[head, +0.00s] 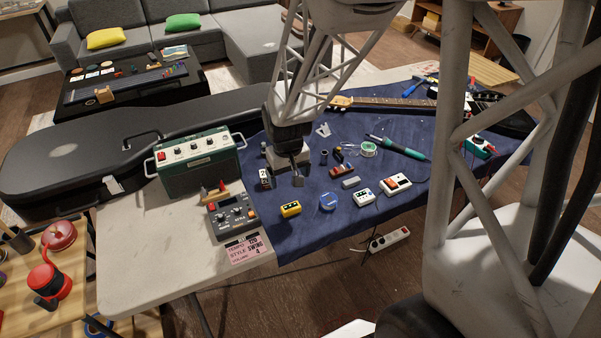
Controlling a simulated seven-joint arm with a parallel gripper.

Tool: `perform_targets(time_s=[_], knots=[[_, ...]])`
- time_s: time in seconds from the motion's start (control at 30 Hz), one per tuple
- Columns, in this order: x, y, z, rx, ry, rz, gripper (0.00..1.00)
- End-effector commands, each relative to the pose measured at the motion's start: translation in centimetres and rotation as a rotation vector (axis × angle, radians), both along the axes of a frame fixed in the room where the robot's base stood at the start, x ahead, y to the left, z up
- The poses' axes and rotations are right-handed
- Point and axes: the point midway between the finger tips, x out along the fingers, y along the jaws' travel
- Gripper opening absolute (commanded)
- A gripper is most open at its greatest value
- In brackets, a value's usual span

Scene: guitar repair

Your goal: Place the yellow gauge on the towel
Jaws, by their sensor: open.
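The towel appears to be the large dark blue cloth (330,222) over the middle and right of the table. A small yellow box with dark marks on top (290,209) lies on the cloth near its front left. I cannot tell which of these two is the yellow gauge. My gripper (284,181) points down over the left part of the cloth, behind the yellow box and apart from it. It is open; I see nothing held.
A green amplifier (197,165) and the grey control box (232,216) stand left of the cloth. White pedals (364,197), a blue round piece (328,201), a solder spool (368,149) and a soldering iron (396,146) lie on it. The table's front left (150,255) is bare.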

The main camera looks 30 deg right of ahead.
Motion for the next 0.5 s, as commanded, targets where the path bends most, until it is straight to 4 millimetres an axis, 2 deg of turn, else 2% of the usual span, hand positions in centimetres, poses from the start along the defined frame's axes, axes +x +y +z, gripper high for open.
perform_targets(time_s=[0.3, 0.5], knots=[[-3.6, 1.7, 6.8, -0.006, -0.057, -0.003, 0.87], [-6.6, 2.7, 10.7, -0.008, -0.091, -0.006, 0.87]])
